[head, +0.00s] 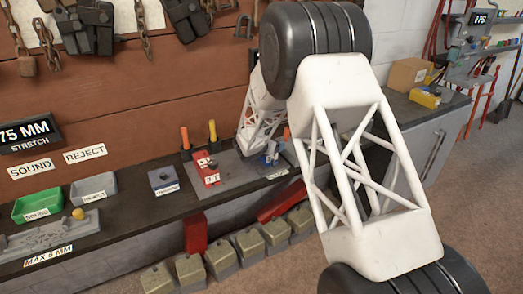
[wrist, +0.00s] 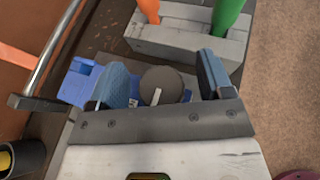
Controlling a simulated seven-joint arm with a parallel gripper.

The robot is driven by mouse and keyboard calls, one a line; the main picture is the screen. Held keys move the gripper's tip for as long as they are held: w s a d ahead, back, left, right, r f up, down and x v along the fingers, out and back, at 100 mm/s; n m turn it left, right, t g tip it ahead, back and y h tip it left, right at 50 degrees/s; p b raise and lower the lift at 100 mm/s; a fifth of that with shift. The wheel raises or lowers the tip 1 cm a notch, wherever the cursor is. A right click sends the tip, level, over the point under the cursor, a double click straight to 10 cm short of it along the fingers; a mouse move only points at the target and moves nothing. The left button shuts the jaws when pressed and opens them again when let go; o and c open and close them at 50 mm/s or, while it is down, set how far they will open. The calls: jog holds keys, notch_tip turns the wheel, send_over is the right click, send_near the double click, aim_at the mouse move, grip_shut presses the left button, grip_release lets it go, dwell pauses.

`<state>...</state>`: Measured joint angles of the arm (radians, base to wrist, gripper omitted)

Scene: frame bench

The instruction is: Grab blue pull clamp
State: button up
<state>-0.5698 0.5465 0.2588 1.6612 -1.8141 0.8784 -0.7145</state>
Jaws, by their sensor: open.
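The blue pull clamp (head: 270,158) is on the right part of a grey plate on the bench in the head view, partly hidden by my arm. In the wrist view a blue block (wrist: 78,82) shows just left of my left finger, and more blue shows between the fingers. My gripper (wrist: 165,82) is open, its two blue-padded fingers to either side of a dark round part (wrist: 160,84) with a small pale strip. I cannot tell whether the fingers touch anything.
A red clamp (head: 207,168) stands on the plate (head: 228,180) to the left. A grey block (wrist: 190,40) holding orange and green handles lies beyond my fingers. Green (head: 38,203) and grey (head: 93,187) trays are farther left. The bench front edge is close.

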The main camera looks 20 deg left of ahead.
dwell(0.3)
grip_shut()
dwell(0.3)
